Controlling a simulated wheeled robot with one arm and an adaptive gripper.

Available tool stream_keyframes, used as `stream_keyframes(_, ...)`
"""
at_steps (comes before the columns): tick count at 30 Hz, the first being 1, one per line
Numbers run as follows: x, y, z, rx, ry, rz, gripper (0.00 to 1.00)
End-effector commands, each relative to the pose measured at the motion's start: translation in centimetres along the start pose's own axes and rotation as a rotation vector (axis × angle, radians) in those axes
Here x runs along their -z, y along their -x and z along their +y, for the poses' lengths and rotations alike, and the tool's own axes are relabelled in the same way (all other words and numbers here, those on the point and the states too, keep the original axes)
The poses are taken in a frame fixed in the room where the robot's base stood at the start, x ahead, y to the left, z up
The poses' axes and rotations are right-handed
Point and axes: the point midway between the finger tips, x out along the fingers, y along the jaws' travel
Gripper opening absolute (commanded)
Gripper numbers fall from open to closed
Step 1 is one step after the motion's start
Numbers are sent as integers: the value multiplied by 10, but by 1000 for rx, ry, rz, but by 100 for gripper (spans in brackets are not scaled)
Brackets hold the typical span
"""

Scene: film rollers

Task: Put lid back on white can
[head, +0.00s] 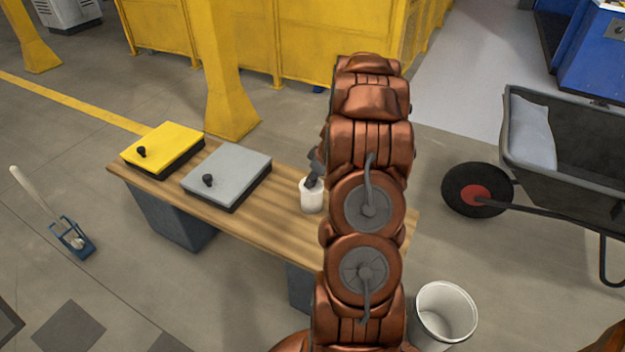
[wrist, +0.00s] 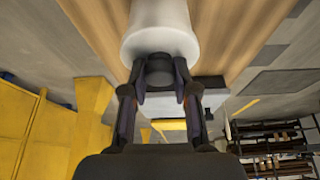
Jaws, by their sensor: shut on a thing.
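A small white can (head: 312,199) stands upright on the wooden bench, just left of my arm. In the wrist view the white can (wrist: 158,14) fills the top middle. My gripper (head: 314,182) is at the top of the can, partly hidden by my arm. In the wrist view my gripper (wrist: 160,86) is shut on a dark round knob (wrist: 160,70). The pale lid (wrist: 160,42) is behind the knob, right at the can's end. I cannot tell whether the lid sits fully on the rim or has a small gap.
On the bench (head: 262,221) are a grey box (head: 235,172) and a yellow box (head: 168,143), each with a black knob. A large open white bin (head: 447,312) stands at lower right. A wheelbarrow (head: 560,150) is at right, a yellow post (head: 228,80) behind the bench.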

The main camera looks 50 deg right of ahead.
Motion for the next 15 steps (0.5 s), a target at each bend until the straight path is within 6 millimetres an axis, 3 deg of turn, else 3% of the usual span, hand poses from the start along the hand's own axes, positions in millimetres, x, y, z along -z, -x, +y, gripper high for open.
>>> stream_keyframes(14, 0, 0, 0, 0, 1, -1, 0)
stream_keyframes(15, 0, 0, 0, 0, 1, -1, 30)
